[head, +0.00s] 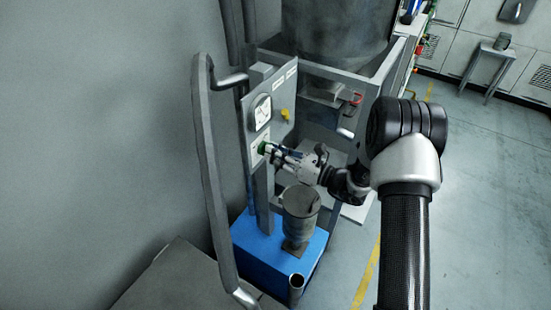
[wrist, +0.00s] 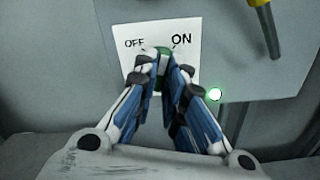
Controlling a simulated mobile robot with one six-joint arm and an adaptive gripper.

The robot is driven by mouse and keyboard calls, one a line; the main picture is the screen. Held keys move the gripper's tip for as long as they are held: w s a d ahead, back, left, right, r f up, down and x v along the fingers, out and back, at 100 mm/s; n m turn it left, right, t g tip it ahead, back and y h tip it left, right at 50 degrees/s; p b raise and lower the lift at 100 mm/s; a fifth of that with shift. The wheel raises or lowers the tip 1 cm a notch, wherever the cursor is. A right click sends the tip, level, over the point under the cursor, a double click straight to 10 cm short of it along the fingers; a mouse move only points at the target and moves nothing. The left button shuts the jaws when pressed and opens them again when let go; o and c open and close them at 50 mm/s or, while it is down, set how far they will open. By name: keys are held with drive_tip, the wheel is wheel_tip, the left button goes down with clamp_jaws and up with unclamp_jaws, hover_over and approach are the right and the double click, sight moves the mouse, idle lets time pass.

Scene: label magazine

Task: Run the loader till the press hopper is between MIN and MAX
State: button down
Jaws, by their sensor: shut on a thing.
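A green switch knob (wrist: 161,55) sits on a white OFF/ON plate (wrist: 187,75) on the grey control panel (head: 285,96). My gripper (wrist: 164,66) is shut on the knob; in the head view my gripper (head: 268,149) reaches the panel from the right. The fingers hide most of the knob, so I cannot tell which mark it points to. A green lamp (wrist: 215,94) glows right of the plate. A round white-faced gauge (head: 261,113) is above the switch; its reading is too small to tell. A large grey vessel (head: 335,30) stands behind; its contents are hidden.
A yellow handle (head: 285,115) sticks out of the panel right of the gauge. A blue base unit (head: 268,262) with a grey cylinder (head: 299,212) is below my gripper. A bent grey rail (head: 206,170) stands at left. Open floor (head: 475,200) lies to the right.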

drive_tip(key=shift+n+b, duration=6.3)
drive_tip(key=shift+b, duration=0.25)
drive_tip(key=c, duration=1.7)
unclamp_jaws()
drive_tip(key=shift+o, duration=0.2)
